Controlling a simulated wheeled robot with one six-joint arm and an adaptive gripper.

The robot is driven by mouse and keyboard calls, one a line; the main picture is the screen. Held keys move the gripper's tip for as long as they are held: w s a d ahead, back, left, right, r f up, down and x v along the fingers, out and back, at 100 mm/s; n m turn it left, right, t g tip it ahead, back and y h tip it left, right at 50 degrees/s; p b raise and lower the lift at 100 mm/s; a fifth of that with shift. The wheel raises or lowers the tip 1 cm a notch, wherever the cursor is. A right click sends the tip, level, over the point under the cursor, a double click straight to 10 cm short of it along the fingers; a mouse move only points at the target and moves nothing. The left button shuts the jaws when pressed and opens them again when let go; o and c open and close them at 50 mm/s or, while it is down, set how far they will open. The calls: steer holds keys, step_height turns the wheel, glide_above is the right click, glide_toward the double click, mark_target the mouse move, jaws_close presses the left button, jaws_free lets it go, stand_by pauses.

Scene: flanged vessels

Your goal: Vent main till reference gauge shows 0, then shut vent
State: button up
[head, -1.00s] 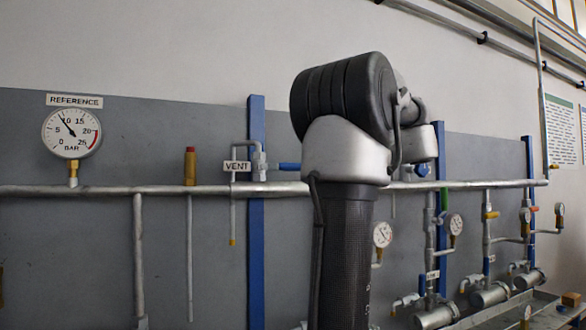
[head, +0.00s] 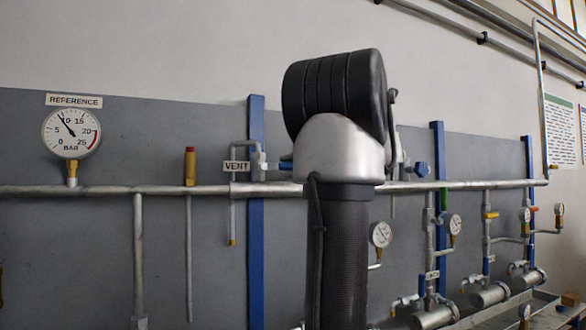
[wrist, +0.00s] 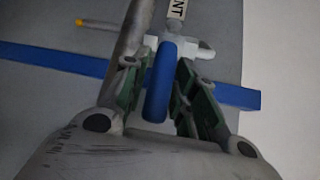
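The reference gauge (head: 71,133) is at the left of the head view, its needle between 5 and 10 bar, nearer 10. The VENT label (head: 236,167) hangs beside the vent valve, whose blue handle (head: 286,166) is partly hidden behind my arm. In the wrist view the blue handle (wrist: 160,82) lies lengthwise between the fingers of my gripper (wrist: 160,78). The fingers stand apart on both sides of it, with a narrow gap visible at least on the left. My gripper is hidden behind my arm in the head view.
The main pipe (head: 100,190) runs across the wall. A blue upright (head: 256,230) stands behind the vent and a brass fitting (head: 190,166) is left of it. Smaller gauges (head: 381,234), valves and flanged vessels (head: 490,293) stand at the right.

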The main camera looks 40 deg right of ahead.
jaws_close()
steer(key=shift+r, duration=0.15)
steer(key=r+n+g+h, duration=0.2)
steer(key=r, duration=0.1)
steer(key=shift+w+a, duration=0.15)
steer(key=shift+a, duration=0.15)
steer(key=a+r+n+g+h, duration=0.1)
steer(key=r+n+g+h, duration=0.1)
steer(key=h, duration=0.1)
steer(key=shift+w+a+r+n, duration=0.25)
steer(key=shift+w+a+n, duration=0.05)
steer(key=shift+a, duration=0.05)
steer(key=shift+w+a+r+n+g+h, duration=0.35)
steer(key=shift+a+n+g+h, duration=0.2)
steer(key=shift+a+h, duration=0.45)
steer(key=shift+w+a+r+n+g+h, duration=0.25)
steer(key=shift+a+r+n+g+h, duration=0.35)
steer(key=shift+h, duration=0.65)
steer(key=shift+w+a+r+n+g+h, duration=0.15)
steer(key=shift+w+a+n+g+h, duration=0.2)
steer(key=shift+a+n+h, duration=0.55)
steer(key=shift+a+m+h, duration=0.1)
steer(key=shift+m+h, duration=0.15)
steer(key=shift+h, duration=0.1)
